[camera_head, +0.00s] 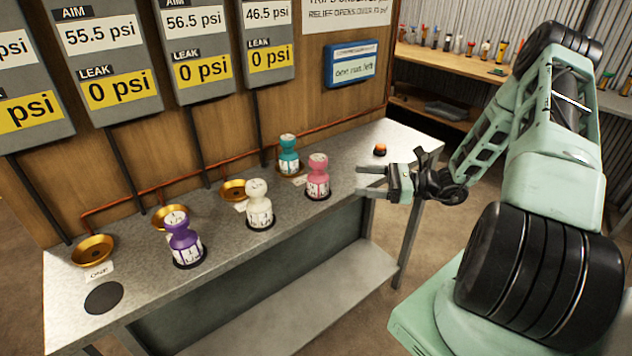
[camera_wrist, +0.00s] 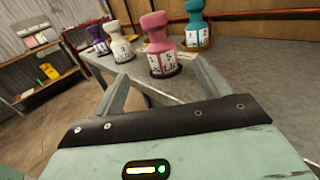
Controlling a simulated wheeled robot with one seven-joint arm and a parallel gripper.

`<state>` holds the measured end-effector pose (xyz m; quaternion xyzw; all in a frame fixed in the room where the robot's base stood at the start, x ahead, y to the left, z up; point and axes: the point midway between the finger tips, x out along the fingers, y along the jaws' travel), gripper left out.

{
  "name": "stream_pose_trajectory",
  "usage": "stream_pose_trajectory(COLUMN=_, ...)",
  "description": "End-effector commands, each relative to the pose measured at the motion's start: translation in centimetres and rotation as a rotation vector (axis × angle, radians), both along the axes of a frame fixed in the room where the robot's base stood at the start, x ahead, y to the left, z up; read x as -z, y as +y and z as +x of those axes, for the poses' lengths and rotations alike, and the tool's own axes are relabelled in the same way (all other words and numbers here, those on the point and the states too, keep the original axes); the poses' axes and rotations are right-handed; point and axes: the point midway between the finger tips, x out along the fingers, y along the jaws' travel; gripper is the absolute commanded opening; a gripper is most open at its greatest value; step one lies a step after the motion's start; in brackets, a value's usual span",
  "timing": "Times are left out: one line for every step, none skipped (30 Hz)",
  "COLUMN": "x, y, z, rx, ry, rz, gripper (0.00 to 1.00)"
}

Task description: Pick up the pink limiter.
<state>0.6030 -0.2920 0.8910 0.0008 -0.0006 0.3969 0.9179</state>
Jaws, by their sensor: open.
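The pink limiter (camera_head: 317,178) stands upright on a dark round pad on the metal bench (camera_head: 345,155). In the wrist view the pink limiter (camera_wrist: 160,45) stands ahead of the fingers, a little right of the gap's left side. My gripper (camera_head: 368,182) is open and empty to the right of the pink limiter, its fingers pointing left toward it and apart from it. The open gripper also shows in the wrist view (camera_wrist: 160,88). The teal limiter (camera_head: 288,155) stands just behind and left of the pink one.
A cream limiter (camera_head: 258,205) and a purple limiter (camera_head: 182,240) stand farther left on the bench. Brass dishes (camera_head: 93,250) line the back along a copper pipe. An orange button (camera_head: 380,150) sits near the bench's right end. Grey gauge panels (camera_head: 100,50) hang above.

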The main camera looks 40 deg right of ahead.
Motion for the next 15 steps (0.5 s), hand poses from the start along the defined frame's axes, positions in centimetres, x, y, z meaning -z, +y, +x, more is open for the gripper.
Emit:
stream_pose_trajectory(x=-0.2, y=1.0, z=0.7, rx=-0.005, ry=0.0, rz=0.003, gripper=0.76)
stream_pose_trajectory(x=-0.2, y=1.5, z=1.2, rx=-0.005, ry=0.001, rz=0.002, gripper=0.76)
stream_pose_trajectory(x=-0.2, y=2.1, z=1.8, rx=-0.006, ry=-0.001, rz=0.001, gripper=0.76)
stream_pose_trajectory(x=-0.2, y=2.5, z=2.2, rx=-0.005, ry=0.0, rz=0.001, gripper=0.76)
stream_pose_trajectory(x=-0.2, y=3.0, z=2.6, rx=-0.007, ry=0.001, rz=0.002, gripper=0.76)
stream_pose_trajectory(x=-0.2, y=3.6, z=3.2, rx=-0.006, ry=0.001, rz=0.001, gripper=0.76)
stream_pose_trajectory(x=-0.2, y=4.0, z=3.6, rx=-0.007, ry=0.001, rz=0.001, gripper=0.76)
stream_pose_trajectory(x=-0.2, y=4.5, z=4.0, rx=-0.007, ry=-0.001, rz=0.001, gripper=0.76)
stream_pose_trajectory(x=-0.2, y=4.9, z=4.4, rx=-0.006, ry=0.001, rz=0.001, gripper=0.76)
stream_pose_trajectory(x=-0.2, y=5.3, z=4.7, rx=-0.006, ry=0.001, rz=0.0, gripper=0.76)
stream_pose_trajectory(x=-0.1, y=5.6, z=5.0, rx=-0.005, ry=0.001, rz=0.0, gripper=0.76)
stream_pose_trajectory(x=-0.1, y=5.9, z=5.4, rx=-0.005, ry=0.001, rz=0.0, gripper=0.76)
stream_pose_trajectory(x=-0.1, y=6.1, z=5.5, rx=-0.005, ry=0.001, rz=-0.001, gripper=0.76)
stream_pose_trajectory(x=-0.1, y=6.2, z=5.7, rx=-0.004, ry=0.001, rz=-0.001, gripper=0.76)
stream_pose_trajectory(x=-0.1, y=6.4, z=5.9, rx=-0.004, ry=0.001, rz=-0.001, gripper=0.76)
